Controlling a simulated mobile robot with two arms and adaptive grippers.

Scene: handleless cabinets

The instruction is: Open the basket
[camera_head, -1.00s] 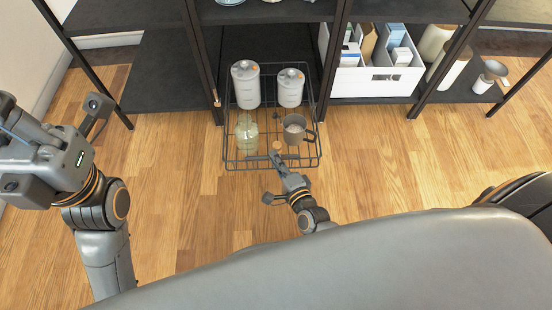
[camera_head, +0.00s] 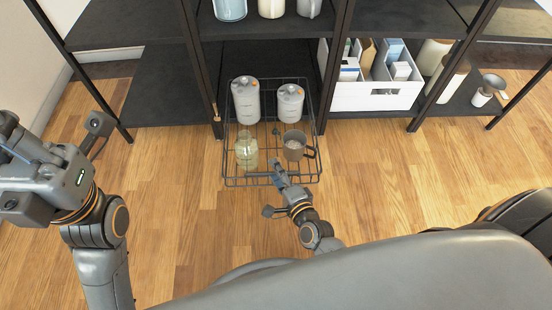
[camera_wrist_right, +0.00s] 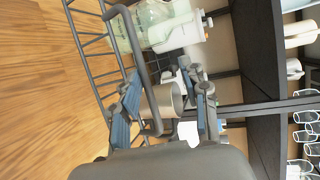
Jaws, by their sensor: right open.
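The basket (camera_head: 228,160) is a dark wire drawer that sticks out from the bottom level of a black shelf unit, over the wood floor. It holds two grey lidded canisters, a glass jar and a grey mug. My right gripper (camera_head: 276,168) is at the middle of its front side. In the right wrist view the fingers (camera_wrist_right: 165,112) are apart, with the basket's front bar (camera_wrist_right: 140,62) reaching between them; I cannot tell whether they touch it. My left gripper (camera_head: 50,140) is spread open and empty at the far left, away from the basket, partly cut off.
A white box (camera_head: 375,95) with bottles and cartons stands on the shelf right of the basket. Further right are tall containers (camera_head: 445,80) and a small cup-like item (camera_head: 488,88). Dark shelf posts (camera_head: 205,70) flank the basket. The floor before it is clear.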

